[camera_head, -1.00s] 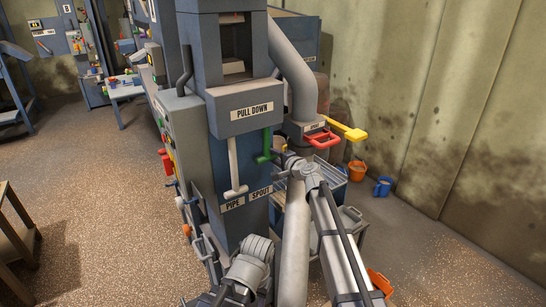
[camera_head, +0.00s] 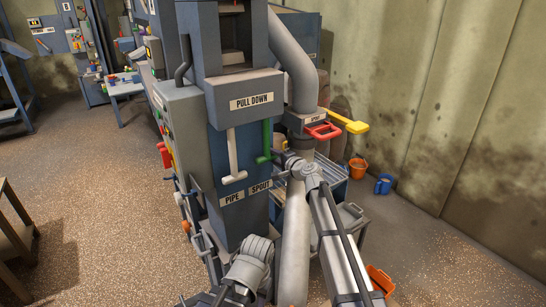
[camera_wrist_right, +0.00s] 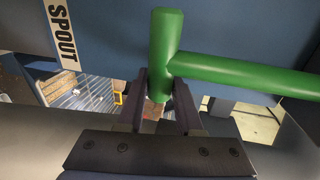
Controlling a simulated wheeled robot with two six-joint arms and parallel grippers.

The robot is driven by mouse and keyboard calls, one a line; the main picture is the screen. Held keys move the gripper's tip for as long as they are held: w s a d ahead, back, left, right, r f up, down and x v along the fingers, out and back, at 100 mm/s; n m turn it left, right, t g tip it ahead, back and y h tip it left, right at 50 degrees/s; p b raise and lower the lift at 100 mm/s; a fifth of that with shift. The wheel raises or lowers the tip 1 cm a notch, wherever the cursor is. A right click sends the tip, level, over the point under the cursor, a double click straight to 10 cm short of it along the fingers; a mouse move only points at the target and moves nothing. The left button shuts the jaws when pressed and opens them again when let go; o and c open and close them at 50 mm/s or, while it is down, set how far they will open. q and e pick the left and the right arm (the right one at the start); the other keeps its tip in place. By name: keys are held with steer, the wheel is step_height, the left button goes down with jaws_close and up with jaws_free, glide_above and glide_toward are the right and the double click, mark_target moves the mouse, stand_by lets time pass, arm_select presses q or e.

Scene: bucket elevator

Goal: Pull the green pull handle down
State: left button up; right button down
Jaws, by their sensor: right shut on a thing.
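The green pull handle (camera_head: 266,141) hangs below the grey box (camera_head: 244,105) with the PULL DOWN label, to the right of a white T-shaped handle (camera_head: 233,157). My right gripper (camera_head: 278,160) is at the lower end of the green handle. The fingers hide part of that end.
A thick grey pipe (camera_head: 295,235) runs down close to my right arm. Red (camera_head: 322,131) and yellow (camera_head: 343,122) handles stick out to the right. Orange (camera_head: 357,170) and blue (camera_head: 383,185) buckets stand on the floor by the wall. The floor at left is open.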

step_height(320, 180, down, 7)
steer(key=b, duration=0.6)
steer(key=shift+f, duration=0.15)
steer(key=shift+s, duration=0.2)
steer(key=c, duration=0.7)
jaws_free()
steer(key=shift+o, duration=0.6)
steer(key=shift+s+d+r, duration=0.2)
steer(key=shift+s+d, duration=0.1)
steer(key=p+v, duration=0.1)
steer(key=v, duration=0.5)
steer(key=shift+s+d+p, duration=0.2)
steer(key=shift+s+p, duration=0.1)
steer(key=shift+p, duration=0.05)
